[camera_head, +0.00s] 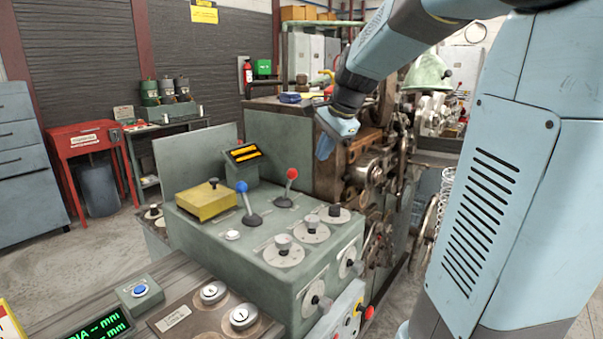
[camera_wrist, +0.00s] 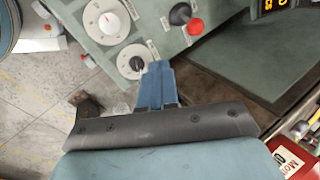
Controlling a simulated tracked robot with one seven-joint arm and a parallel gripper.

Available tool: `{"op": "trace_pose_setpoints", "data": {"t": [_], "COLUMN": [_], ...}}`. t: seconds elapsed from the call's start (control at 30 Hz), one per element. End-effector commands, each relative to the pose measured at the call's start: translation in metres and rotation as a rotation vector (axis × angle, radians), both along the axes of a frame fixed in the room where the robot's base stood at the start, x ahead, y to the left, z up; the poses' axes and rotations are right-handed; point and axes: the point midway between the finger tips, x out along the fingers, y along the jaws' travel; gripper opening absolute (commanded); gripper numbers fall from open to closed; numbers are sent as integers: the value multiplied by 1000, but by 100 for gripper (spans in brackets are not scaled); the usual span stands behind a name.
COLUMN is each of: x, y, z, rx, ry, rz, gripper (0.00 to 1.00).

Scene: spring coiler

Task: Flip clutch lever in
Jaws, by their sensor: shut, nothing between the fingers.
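Two ball-topped levers stand on the green control box (camera_head: 190,232). One has a blue knob (camera_head: 241,187) and leans left; the other has a red knob (camera_head: 292,173) and stands farther back. I cannot read which is the clutch lever. The red knob also shows in the wrist view (camera_wrist: 196,26), beside its black base, up and right of my fingertips. My gripper (camera_head: 325,148) is above and right of the red lever, apart from it, in front of the machine. In the wrist view my gripper (camera_wrist: 157,75) has its fingers together with nothing held.
A yellow box (camera_head: 208,201) and a small display (camera_head: 243,153) sit on or beside the control box. Several dials (camera_head: 284,250) line its front right. The rusty coiler machine (camera_head: 360,170) stands close behind my gripper. Open air lies above the levers.

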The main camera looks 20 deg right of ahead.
Motion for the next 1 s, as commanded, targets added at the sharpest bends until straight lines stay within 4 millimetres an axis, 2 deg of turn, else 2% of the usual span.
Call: {"op": "trace_pose_setpoints", "data": {"t": [0.23,0.37,0.9,1.0], "x": [0,4,39,53], "y": [0,1,17,22], "z": [-1,-10,-92,-89], "rx": [-1,0,-1,-2], "ry": [1,3,4,-1], "rz": [2,1,2,2], "gripper": [0,0,0,0]}}
